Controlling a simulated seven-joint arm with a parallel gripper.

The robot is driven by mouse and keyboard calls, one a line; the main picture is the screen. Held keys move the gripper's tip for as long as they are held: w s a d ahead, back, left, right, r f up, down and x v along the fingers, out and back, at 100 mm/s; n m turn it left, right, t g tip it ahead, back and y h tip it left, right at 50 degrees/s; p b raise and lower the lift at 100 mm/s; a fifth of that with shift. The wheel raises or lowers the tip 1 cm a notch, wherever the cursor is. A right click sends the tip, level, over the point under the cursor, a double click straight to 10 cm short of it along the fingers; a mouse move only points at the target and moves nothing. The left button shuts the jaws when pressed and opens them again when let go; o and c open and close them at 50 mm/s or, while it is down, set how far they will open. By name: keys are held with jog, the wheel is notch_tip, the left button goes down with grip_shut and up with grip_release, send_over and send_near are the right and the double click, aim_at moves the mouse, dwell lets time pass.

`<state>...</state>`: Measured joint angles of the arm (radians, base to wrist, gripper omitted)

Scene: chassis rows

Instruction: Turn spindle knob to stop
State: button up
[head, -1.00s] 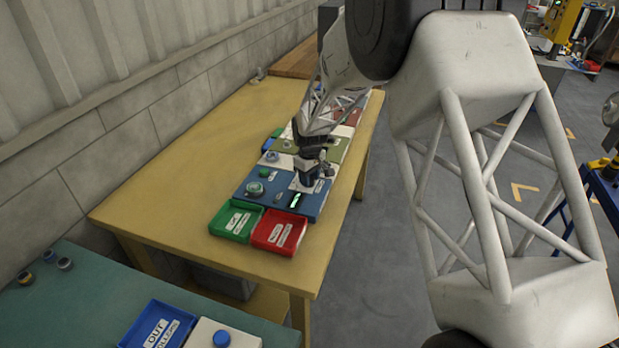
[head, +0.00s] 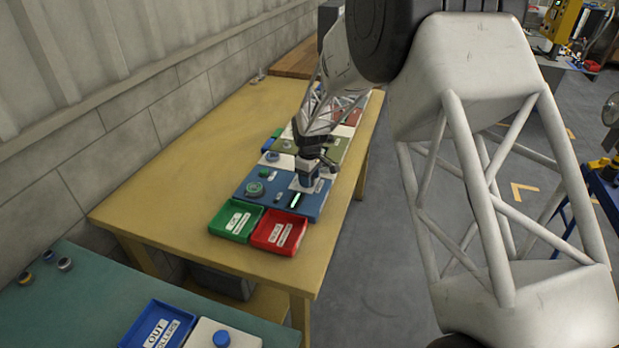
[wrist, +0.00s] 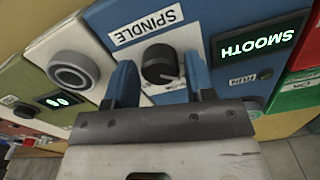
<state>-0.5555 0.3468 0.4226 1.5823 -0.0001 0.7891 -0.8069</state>
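The spindle knob (wrist: 160,64) is a black round knob with a pale pointer mark, on a white plate under the label "SPINDLE" (wrist: 145,24) in the wrist view. My gripper (wrist: 162,85) has its two blue fingers on either side of the knob, with a visible gap between each finger and the knob. The fingers are apart and hold nothing. A lit display (wrist: 253,40) on the same blue panel reads "SMOOTH", with a "RUN" label by a dark green light below it. In the head view my gripper (head: 306,184) is over the blue panel (head: 262,203), hiding the knob.
A green tray (head: 236,220) and a red tray (head: 279,232) sit at the near end of the panel row on the yellow table (head: 170,190). A white panel with a grey round button (wrist: 74,72) adjoins the blue panel.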

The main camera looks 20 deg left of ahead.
jog(key=shift+o, duration=0.9)
jog(key=shift+r, duration=3.85)
